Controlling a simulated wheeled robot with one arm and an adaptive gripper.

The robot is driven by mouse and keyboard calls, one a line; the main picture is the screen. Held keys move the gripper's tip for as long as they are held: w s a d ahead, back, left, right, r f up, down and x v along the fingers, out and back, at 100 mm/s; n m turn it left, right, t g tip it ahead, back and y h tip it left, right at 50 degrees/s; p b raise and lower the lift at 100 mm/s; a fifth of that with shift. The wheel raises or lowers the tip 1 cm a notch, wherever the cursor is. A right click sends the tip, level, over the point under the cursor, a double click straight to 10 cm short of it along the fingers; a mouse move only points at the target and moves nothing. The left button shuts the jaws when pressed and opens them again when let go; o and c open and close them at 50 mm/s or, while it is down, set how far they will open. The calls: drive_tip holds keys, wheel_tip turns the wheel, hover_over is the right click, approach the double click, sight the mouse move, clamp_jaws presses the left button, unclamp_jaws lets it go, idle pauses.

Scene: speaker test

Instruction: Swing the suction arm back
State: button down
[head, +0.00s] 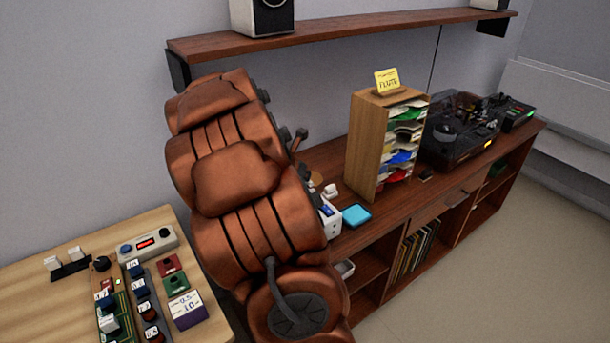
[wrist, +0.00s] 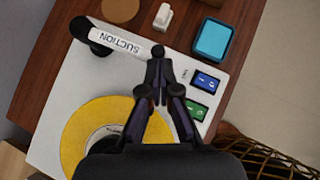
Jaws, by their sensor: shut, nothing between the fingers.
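The suction arm (wrist: 122,41) is a white bar lettered "SUCTION" in the wrist view. A yellow disc (wrist: 80,135) lies on the machine, partly hidden by my gripper. A blue button (wrist: 207,80) and a green button (wrist: 195,110) are at right. In the head view, only the machine's side (head: 332,222) shows.
A light-blue box (head: 356,215) and a small white object (head: 331,190) stand beside the machine. A wooden sorter (head: 369,150) and a turntable (head: 458,130) are farther along the cabinet. A shelf (head: 340,32) hangs above. A workbench (head: 40,300) with controls is at left.

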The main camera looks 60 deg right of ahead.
drive_tip(key=shift+r, duration=0.1)
idle(0.4)
drive_tip(key=a, duration=0.4)
drive_tip(key=shift+w+a+r, duration=0.1)
drive_tip(key=shift+a+r, duration=0.05)
drive_tip(key=shift+a, duration=0.05)
drive_tip(key=b+v, duration=0.1)
drive_tip(key=v, duration=0.8)
drive_tip(key=shift+a, duration=0.1)
idle(0.3)
